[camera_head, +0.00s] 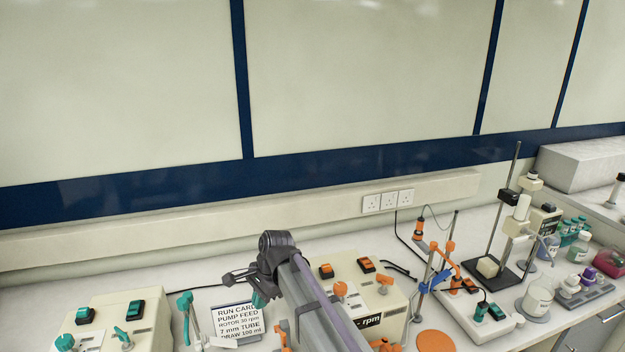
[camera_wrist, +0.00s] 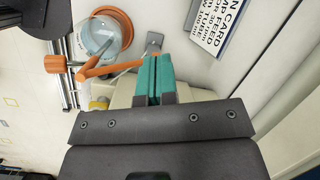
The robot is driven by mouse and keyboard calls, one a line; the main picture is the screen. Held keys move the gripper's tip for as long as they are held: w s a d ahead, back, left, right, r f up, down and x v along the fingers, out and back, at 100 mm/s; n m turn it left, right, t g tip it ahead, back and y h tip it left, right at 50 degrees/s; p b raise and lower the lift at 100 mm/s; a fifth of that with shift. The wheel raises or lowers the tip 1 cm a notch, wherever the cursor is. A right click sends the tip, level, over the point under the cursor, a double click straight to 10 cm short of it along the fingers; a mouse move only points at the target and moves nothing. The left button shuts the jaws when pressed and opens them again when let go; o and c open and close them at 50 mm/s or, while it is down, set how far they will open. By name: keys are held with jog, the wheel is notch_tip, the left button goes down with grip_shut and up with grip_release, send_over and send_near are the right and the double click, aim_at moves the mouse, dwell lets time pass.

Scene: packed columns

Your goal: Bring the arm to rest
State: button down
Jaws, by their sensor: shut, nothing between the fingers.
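My gripper (camera_wrist: 153,75) shows in the wrist view with its two teal fingers pressed together and nothing between them. In the head view my gripper (camera_head: 260,299) is at the end of my arm, low and left of centre, beside the run card (camera_head: 237,321). The card also shows at the upper right of the wrist view (camera_wrist: 216,24). My arm reaches in from the bottom edge of the head view and hides part of the bench and of the equipment behind it.
A cream pump unit with orange switches (camera_head: 367,266) stands just right of my arm. Another with teal switches (camera_head: 136,309) stands at left. A stand with blue and orange clamps (camera_head: 434,280), a retort stand (camera_head: 500,262) and bottles (camera_head: 538,298) occupy the right. The wall is behind.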

jog(key=s+d+n, duration=0.2)
jog(key=d+n, duration=0.1)
jog(key=s+d+n, duration=0.1)
jog(key=d, duration=0.1)
jog(key=shift+s+d+f+h, duration=0.1)
jog(key=shift+s+f+h, duration=0.2)
jog(key=shift+h, duration=0.1)
jog(key=s+d+n+h, duration=0.1)
jog(key=s+d, duration=0.4)
jog(key=d, duration=0.9)
jog(key=s+d+n+t+h, duration=0.1)
jog(key=s+d+n, duration=0.3)
jog(key=d, duration=1.1)
jog(key=shift+s, duration=1.05)
